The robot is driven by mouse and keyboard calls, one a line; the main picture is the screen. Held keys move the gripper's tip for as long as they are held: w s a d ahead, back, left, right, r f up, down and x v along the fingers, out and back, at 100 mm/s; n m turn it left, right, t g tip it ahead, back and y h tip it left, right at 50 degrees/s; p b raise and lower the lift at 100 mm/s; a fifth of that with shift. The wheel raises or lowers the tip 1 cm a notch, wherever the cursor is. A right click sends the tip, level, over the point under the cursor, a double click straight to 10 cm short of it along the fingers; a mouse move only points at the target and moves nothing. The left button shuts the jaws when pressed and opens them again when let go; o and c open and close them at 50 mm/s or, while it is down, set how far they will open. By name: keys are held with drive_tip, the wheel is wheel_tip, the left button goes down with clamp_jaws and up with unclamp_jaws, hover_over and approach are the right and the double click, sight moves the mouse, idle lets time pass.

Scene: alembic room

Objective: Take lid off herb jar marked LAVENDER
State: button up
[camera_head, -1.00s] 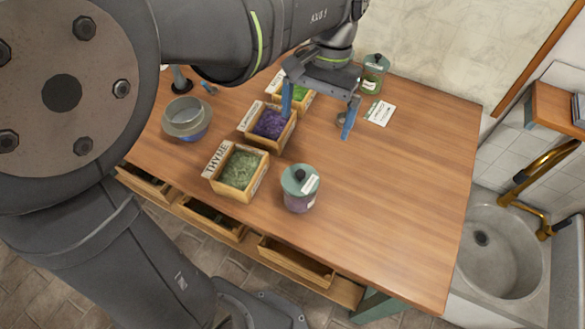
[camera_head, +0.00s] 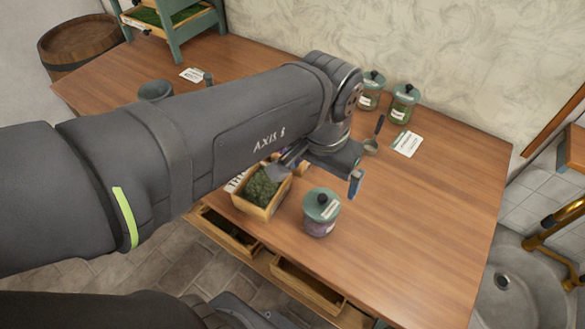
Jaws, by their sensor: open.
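A glass jar (camera_head: 319,226) with purple contents stands upright near the front of the wooden table. Its green lid (camera_head: 322,204) with a black knob is on. Its label is too small to read; the purple contents look like lavender. Two more lidded jars, one on the left (camera_head: 370,92) and one on the right (camera_head: 404,103), stand at the back by the wall, labels unreadable. My gripper (camera_head: 328,176) is open and empty, just behind the front jar and apart from its lid in the picture. My wrist partly hides the gripper's left finger.
A wooden box of green herb (camera_head: 263,188) stands left of the front jar. A scoop (camera_head: 373,138) and a white card (camera_head: 408,144) lie behind. My arm covers the table's middle left. The table's right side is clear. Open drawers (camera_head: 305,284) jut out at the front.

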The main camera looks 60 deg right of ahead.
sight(323, 197)
drive_tip(key=f, duration=0.3)
drive_tip(key=d+f, duration=0.1)
drive_tip(key=f, duration=0.6)
drive_tip(key=shift+d+f, duration=0.2)
drive_tip(key=shift+f, duration=0.1)
drive_tip(key=c, duration=1)
